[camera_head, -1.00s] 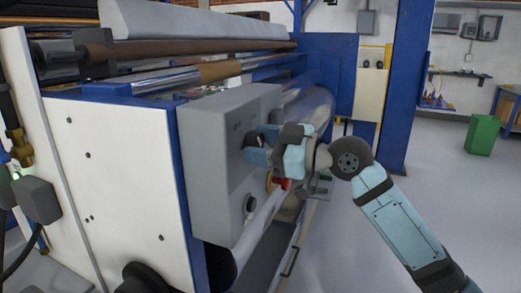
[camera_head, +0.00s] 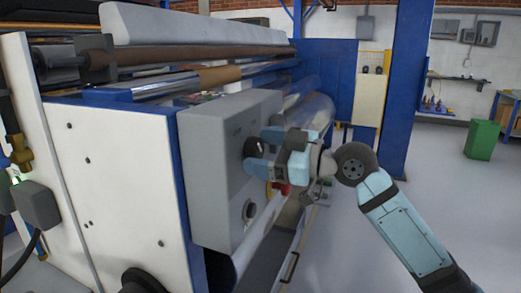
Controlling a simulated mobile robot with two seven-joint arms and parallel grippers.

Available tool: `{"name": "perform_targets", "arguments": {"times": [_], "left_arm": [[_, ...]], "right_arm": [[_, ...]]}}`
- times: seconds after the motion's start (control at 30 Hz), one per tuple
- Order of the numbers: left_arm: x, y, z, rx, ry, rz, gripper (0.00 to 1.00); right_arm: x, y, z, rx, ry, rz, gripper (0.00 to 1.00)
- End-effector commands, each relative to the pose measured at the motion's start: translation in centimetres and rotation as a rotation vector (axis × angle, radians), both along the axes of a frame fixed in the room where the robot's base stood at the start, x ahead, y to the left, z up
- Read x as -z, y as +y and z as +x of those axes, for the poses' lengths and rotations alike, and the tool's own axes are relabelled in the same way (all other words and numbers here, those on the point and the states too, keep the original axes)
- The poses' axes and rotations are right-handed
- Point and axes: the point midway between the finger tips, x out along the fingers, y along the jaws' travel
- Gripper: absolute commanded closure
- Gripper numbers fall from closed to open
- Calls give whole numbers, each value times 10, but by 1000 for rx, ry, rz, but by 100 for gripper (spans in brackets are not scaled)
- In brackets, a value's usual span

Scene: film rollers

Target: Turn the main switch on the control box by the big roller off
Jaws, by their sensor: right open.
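The grey control box (camera_head: 207,172) is mounted on the near end of the big roller machine. A dark round knob (camera_head: 254,147) shows on the upper part of its front face, just past my right gripper's fingertips. A second dark knob (camera_head: 249,210) sits lower on the same face. A red and yellow part (camera_head: 281,187) shows partly behind my gripper. My right gripper (camera_head: 256,157) is open, with its light blue fingers pointing at the box by the upper knob. I cannot tell whether they touch it. My left gripper is not in view.
The machine's white side panel (camera_head: 115,190) and blue frame fill the left. The big shiny roller (camera_head: 312,110) runs behind the box. A blue post (camera_head: 405,90) and a green bin (camera_head: 482,140) stand at the right. The grey floor at right is clear.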

Motion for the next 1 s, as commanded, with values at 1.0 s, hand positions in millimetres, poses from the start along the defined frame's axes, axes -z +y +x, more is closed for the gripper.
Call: {"name": "perform_targets", "arguments": {"times": [1.0], "left_arm": [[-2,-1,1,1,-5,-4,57]], "right_arm": [[0,-120,-50,1,-1,0,20]]}}
